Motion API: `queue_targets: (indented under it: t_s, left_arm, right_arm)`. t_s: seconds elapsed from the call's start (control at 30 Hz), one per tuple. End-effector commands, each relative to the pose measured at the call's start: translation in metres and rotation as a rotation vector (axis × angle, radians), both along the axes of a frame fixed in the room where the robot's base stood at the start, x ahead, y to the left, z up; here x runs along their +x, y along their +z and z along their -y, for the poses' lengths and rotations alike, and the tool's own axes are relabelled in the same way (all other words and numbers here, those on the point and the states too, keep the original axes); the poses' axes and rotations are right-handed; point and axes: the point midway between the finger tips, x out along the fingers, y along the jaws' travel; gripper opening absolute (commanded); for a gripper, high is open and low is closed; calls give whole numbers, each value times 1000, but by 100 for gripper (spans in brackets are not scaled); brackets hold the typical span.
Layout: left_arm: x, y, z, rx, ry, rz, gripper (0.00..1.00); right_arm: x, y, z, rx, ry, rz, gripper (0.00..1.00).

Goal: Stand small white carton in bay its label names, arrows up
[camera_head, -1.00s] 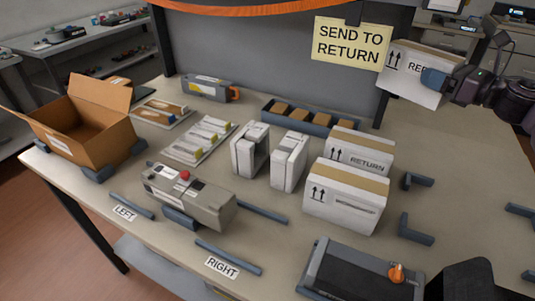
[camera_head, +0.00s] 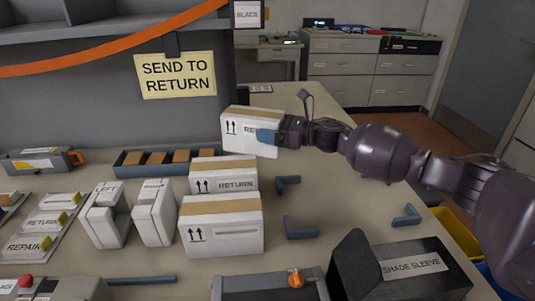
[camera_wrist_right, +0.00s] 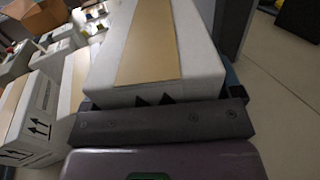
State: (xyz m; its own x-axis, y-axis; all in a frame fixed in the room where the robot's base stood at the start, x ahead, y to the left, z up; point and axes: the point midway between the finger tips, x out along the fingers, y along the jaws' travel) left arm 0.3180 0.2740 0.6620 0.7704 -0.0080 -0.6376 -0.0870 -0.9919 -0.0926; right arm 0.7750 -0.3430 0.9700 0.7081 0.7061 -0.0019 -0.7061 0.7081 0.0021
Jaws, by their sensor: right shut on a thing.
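My right gripper (camera_head: 267,136) is shut on a small white carton (camera_head: 248,130) with a tan tape strip on top. Its front shows two arrows pointing up and a label starting "RE"; a blue fingertip hides the rest. The carton is nearly upright, slightly tilted, behind the other white cartons; I cannot tell its height over the table. In the right wrist view the carton (camera_wrist_right: 150,45) fills the space before the gripper palm. A yellow sign (camera_head: 175,75) reads "SEND TO RETURN". My left gripper is not in view.
A white carton marked "RETURN" (camera_head: 222,176) and a larger white carton (camera_head: 221,226) stand in front. Grey corner brackets (camera_head: 300,229) mark table space to their right. A dark "SHADE SLEEVE" box (camera_head: 411,264) stands at front right. A blue-grey tray (camera_head: 135,171) holds brown blocks.

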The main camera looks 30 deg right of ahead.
Motion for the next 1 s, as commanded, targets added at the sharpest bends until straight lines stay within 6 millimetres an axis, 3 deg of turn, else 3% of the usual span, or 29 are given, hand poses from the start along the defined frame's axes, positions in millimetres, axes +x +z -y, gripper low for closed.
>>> queue_targets:
  t_s: [0.1,0.27,0.6,1.0]
  left_arm:
    - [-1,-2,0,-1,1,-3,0]
    - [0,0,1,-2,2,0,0]
    - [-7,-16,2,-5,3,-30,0]
    - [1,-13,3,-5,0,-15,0]
  right_arm:
    - [0,-14,0,1,0,0,44]
    - [0,-21,0,1,0,4,44]
    - [0,-71,0,1,0,-2,44]
    - [0,-75,0,1,0,5,44]
